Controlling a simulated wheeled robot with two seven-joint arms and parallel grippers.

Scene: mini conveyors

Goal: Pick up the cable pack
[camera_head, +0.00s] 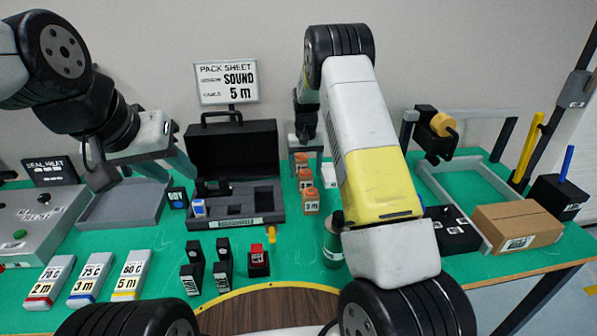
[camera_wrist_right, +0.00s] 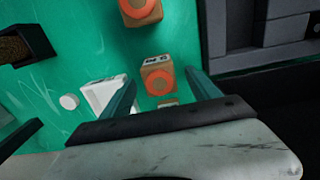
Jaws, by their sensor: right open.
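Several small brown packs with orange round faces stand in a row right of the black case. In the head view the nearest pack (camera_head: 311,203) reads "3 m", behind it are a middle pack (camera_head: 305,179) and a far pack (camera_head: 300,160). The right wrist view shows one pack (camera_wrist_right: 158,75) between the open fingers of my right gripper (camera_wrist_right: 160,86), with no visible grip on it. Another pack (camera_wrist_right: 140,12) is at the top edge; a third is mostly hidden by the gripper. My left gripper (camera_head: 140,168) is open and empty above the grey tray.
The open black case (camera_head: 234,148) stands left of the packs. White labelled packs (camera_head: 128,275) lie at front left. A dark green cylinder (camera_head: 332,250) and cardboard box (camera_head: 517,228) are to the right. A white item (camera_wrist_right: 103,94) lies beside the fingers.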

